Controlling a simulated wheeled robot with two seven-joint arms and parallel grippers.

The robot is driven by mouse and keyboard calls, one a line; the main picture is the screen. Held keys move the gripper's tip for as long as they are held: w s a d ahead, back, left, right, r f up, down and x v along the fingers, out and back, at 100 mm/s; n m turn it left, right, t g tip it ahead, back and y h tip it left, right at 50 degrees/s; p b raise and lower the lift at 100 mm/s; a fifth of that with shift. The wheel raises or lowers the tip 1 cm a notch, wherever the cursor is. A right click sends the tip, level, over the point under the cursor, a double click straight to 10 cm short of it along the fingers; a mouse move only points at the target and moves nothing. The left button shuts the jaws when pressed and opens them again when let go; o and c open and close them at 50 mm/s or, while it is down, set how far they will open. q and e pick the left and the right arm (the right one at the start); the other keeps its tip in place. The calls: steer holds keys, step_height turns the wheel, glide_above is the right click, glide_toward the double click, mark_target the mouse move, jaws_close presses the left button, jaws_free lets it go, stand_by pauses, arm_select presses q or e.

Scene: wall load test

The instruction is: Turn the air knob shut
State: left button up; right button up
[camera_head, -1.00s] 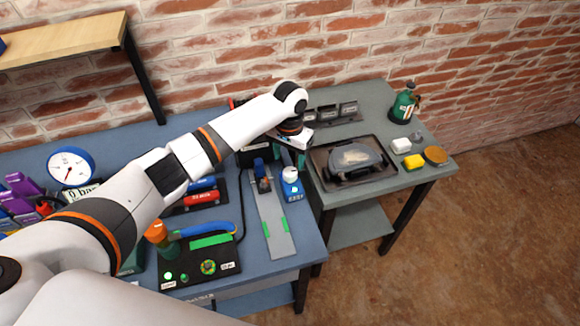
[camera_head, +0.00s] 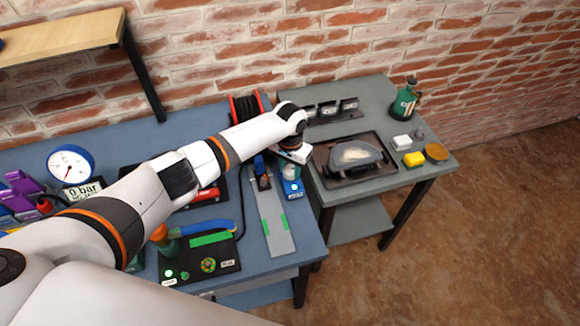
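A green and yellow round knob (camera_head: 208,265) sits on a black control panel (camera_head: 226,252) at the front of the blue bench; it looks like the air knob, but its label is too small to read. Its turned position cannot be told. A round white gauge (camera_head: 70,165) and a display reading "0 bar" (camera_head: 84,190) stand at the left. My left gripper (camera_head: 290,172) points down over the bench's right side, right of and behind the panel, apart from the knob. Its fingers are too small and partly hidden to tell open from shut. My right gripper is not in view.
A grey strip fixture (camera_head: 272,222) lies right of the panel, with a blue-labelled item (camera_head: 292,188) beside it. A black hose reel (camera_head: 246,106) stands behind my arm. A grey side table (camera_head: 395,183) holds a black tray, a sponge and a green can (camera_head: 404,103).

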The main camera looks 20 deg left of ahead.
arm_select(q)
steer(key=shift+c, duration=0.4)
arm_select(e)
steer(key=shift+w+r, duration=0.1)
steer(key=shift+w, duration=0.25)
arm_select(q)
steer(key=shift+m, duration=0.4)
steer(key=m, duration=0.7)
steer(key=shift+m+p, duration=0.3)
steer(key=m, duration=0.4)
steer(key=shift+w, duration=0.1)
steer(key=shift+r+m+b, duration=0.1)
steer(key=shift+m+b, duration=0.2)
steer(key=shift+m, duration=2.2)
steer(key=o, duration=1)
